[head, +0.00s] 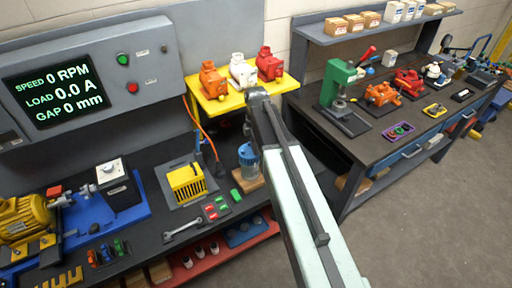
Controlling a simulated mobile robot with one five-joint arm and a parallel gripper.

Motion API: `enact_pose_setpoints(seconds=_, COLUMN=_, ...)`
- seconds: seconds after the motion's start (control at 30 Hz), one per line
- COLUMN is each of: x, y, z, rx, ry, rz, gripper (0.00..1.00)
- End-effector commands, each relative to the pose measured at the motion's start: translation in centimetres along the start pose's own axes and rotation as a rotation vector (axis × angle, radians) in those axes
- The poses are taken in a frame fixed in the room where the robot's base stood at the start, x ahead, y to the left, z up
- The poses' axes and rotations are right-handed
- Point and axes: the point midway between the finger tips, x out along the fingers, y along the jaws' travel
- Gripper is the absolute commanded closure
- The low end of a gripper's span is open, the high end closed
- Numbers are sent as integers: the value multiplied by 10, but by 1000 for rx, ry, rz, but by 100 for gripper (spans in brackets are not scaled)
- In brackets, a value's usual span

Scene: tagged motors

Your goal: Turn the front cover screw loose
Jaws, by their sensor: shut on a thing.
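My gripper (257,95) is at the far end of my pale arm, in front of the yellow shelf (222,106). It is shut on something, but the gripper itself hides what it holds. A white motor (242,71) stands on the shelf just behind and left of my gripper. A red motor (269,65) stands behind and to the right, and an orange motor (212,80) stands at the shelf's left. The front cover screw cannot be made out, and I cannot tell whether the gripper touches a motor.
The left bench (145,235) holds a yellow slotted box (187,184), a wrench (184,229) and a blue jar (248,156). A display panel (95,80) stands above. A green press (339,84) stands on the right bench. Floor (440,220) at right is clear.

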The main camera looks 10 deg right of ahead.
Motion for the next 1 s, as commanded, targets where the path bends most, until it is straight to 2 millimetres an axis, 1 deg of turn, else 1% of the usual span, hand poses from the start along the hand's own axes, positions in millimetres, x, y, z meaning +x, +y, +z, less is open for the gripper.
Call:
enact_pose_setpoints(seconds=0.87, x=1, y=-2, z=-1, rx=-6, ry=2, rz=-5, gripper=100)
enact_pose_setpoints(seconds=0.9, x=1, y=-2, z=-1, rx=-6, ry=2, rz=-5, gripper=75)
enact_pose_setpoints(seconds=0.93, x=1, y=-2, z=-1, rx=-6, ry=2, rz=-5, gripper=66)
enact_pose_setpoints(seconds=0.97, x=1, y=-2, z=-1, rx=-6, ry=2, rz=-4, gripper=63)
enact_pose_setpoints(seconds=1.0, x=1, y=-1, z=-1, rx=-6, ry=2, rz=-4, gripper=63)
